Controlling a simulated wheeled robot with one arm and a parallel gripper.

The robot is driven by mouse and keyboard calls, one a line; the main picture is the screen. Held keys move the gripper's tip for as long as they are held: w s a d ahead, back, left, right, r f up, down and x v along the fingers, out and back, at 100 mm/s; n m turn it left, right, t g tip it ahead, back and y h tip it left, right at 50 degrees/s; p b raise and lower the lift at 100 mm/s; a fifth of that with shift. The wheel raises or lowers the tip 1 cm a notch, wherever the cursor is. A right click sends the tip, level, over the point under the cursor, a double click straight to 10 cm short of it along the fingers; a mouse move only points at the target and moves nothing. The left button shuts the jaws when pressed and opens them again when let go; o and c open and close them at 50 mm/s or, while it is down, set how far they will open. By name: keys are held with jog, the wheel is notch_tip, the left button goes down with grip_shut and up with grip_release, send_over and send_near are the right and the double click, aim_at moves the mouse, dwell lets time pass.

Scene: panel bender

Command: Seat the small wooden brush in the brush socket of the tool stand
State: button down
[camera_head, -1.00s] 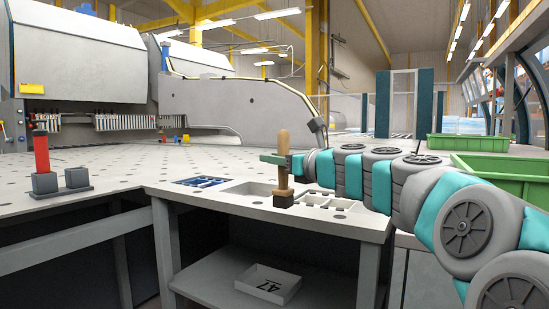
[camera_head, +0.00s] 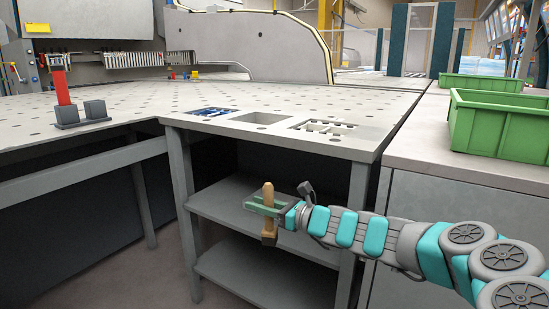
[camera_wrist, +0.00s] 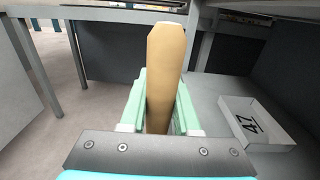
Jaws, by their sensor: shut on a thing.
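The small wooden brush (camera_head: 268,194) has a tan handle and a dark block at its lower end. It is roughly upright. My gripper (camera_head: 262,204) is shut on its handle, in front of the table's open shelves and below the tabletop. In the wrist view the handle (camera_wrist: 166,50) stands between my green fingers; the dark block is hidden there. The tool stand (camera_head: 83,122) is on the tabletop at the left, apart from the brush. A red-handled tool (camera_head: 62,88) stands in its left socket. Its right grey socket (camera_head: 95,109) looks empty.
The perforated tabletop (camera_head: 170,125) has a blue-lined recess (camera_head: 212,112), a plain recess and a divided white tray (camera_head: 325,128). Green bins (camera_head: 500,128) stand at the right. The tabletop around the stand is clear.

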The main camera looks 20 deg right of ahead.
jog(key=a+f+n+g+y, duration=0.1)
jog(key=a+f, duration=0.1)
jog(key=f, duration=0.8)
jog(key=a+f+n+g+y, duration=0.2)
jog(key=a+f, duration=0.1)
jog(key=f, duration=0.8)
jog(key=shift+y, duration=0.3)
